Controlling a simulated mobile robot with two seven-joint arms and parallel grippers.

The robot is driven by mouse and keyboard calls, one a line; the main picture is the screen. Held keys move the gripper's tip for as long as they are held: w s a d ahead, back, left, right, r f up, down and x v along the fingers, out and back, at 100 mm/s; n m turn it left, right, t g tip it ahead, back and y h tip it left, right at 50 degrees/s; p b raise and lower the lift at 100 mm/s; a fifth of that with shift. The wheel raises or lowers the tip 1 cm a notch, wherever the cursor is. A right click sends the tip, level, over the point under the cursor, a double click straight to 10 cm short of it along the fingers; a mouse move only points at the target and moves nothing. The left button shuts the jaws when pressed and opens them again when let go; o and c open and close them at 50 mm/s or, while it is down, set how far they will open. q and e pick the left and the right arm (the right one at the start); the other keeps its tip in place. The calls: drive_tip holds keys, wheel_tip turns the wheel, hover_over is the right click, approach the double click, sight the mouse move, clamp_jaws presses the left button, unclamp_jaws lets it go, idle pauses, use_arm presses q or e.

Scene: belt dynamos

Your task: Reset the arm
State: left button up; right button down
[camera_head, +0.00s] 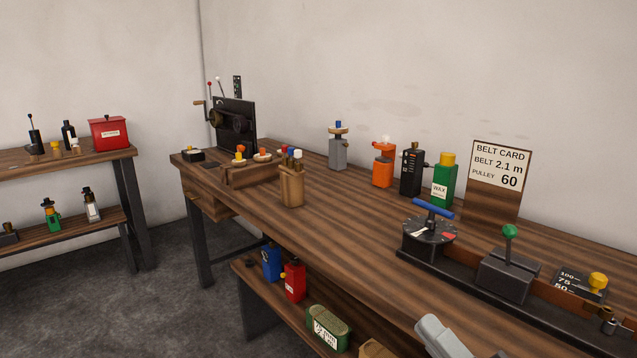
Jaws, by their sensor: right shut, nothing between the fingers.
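My right gripper (440,336) shows only in part, as a grey piece at the bottom edge, in front of the bench's front edge. It is shut with nothing in it and appears apart from the things on the bench. My left gripper is not in view. On the right of the wooden bench (345,225) a long dark base carries a dial with a blue handle (433,209), a block with an upright green-knobbed lever (510,233) and a scale plate with a yellow knob (598,280). I cannot tell which part "the arm" names.
A belt card (498,175) reads belt 2.1 m, pulley 60. Bottles, including a green wax one (444,180), stand along the back. A cup (291,187) and a black crank machine (235,124) stand farther left. The bench's middle front is clear. A lower shelf holds tins.

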drive_tip(key=s+d+f+m+g+h+p, duration=0.1)
drive_tip(key=s+d+f+m+h, duration=0.1)
drive_tip(key=f+m+h, duration=0.5)
drive_tip(key=s+d+f+m+g+h, duration=0.1)
drive_tip(key=s+d+f+m+h, duration=0.15)
drive_tip(key=f+m, duration=0.75)
drive_tip(key=s+f+m+g+h+p, duration=0.1)
drive_tip(key=s+f+m+g+h, duration=0.1)
drive_tip(key=s+f+m+g, duration=0.3)
drive_tip(key=s+f+m, duration=0.1)
drive_tip(key=s+f, duration=0.3)
drive_tip(key=f, duration=0.3)
drive_tip(key=shift+s+d+f+g, duration=0.3)
drive_tip(key=shift+f+g, duration=0.1)
